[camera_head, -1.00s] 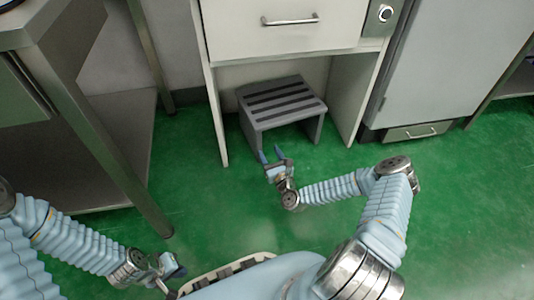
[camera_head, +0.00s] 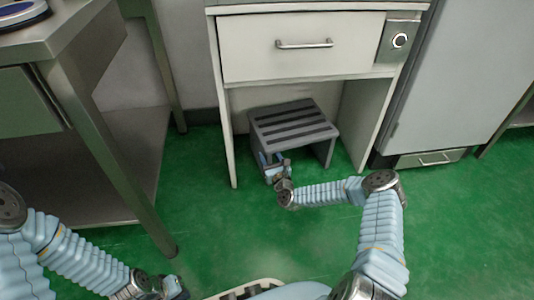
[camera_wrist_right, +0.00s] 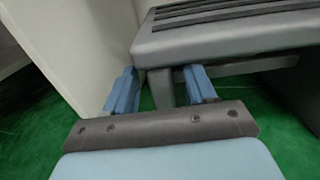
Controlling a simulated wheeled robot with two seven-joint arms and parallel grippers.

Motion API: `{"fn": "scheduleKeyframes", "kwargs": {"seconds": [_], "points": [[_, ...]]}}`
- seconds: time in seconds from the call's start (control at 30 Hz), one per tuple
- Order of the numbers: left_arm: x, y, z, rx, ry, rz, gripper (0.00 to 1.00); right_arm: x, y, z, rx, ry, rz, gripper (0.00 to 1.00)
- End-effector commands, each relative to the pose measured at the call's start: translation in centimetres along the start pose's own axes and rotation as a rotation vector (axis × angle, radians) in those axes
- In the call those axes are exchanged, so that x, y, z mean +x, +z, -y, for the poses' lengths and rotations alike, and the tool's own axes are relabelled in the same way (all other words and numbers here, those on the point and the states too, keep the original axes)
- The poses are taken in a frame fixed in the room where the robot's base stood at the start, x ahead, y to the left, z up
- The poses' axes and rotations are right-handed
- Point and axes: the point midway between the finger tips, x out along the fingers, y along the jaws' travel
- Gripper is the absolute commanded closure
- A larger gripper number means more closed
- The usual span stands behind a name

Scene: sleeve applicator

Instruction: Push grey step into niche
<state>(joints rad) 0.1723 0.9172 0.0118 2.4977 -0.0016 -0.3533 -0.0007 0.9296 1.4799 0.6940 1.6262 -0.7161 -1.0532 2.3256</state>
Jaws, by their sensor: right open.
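The grey step (camera_head: 296,127), with dark tread strips, stands on the floor partly inside the niche (camera_head: 354,105) under the white drawer. Its front legs are near the front edges of the niche's side panels. My right gripper (camera_head: 272,162) is at the step's front left leg. In the right wrist view its two blue fingers (camera_wrist_right: 161,90) are open, one on each side of that leg (camera_wrist_right: 160,84), under the step's front edge; I cannot tell whether they touch it. My left gripper (camera_head: 172,288) is low at the left, away from the step, with its jaw partly cut off by the frame.
The niche's left side panel (camera_head: 226,125) stands close to the step's left side. A gap lies between the step and the right panel. A metal table (camera_head: 95,130) stands at the left, a grey cabinet (camera_head: 455,80) at the right. Green floor in front is clear.

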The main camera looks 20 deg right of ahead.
Motion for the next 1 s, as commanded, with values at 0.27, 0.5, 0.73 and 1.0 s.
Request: {"fn": "scheduleKeyframes", "kwargs": {"seconds": [0.27,0.5,0.73,1.0], "points": [[0.6,0.0,0.2,0.0,0.0,-0.002,1.0,3.0,0.0,-0.1,0.0,0.001,0.001,0.45],[0.6,0.0,0.2,0.0,0.0,-0.002,1.0,3.4,0.0,0.0,0.001,0.0,0.0,0.45],[0.6,0.0,0.2,0.0,0.0,-0.002,1.0,3.4,0.0,0.0,0.001,0.0,0.0,0.6],[0.6,0.0,0.2,0.0,0.0,-0.002,1.0,3.4,0.0,0.0,0.001,0.0,0.0,1.0]]}}
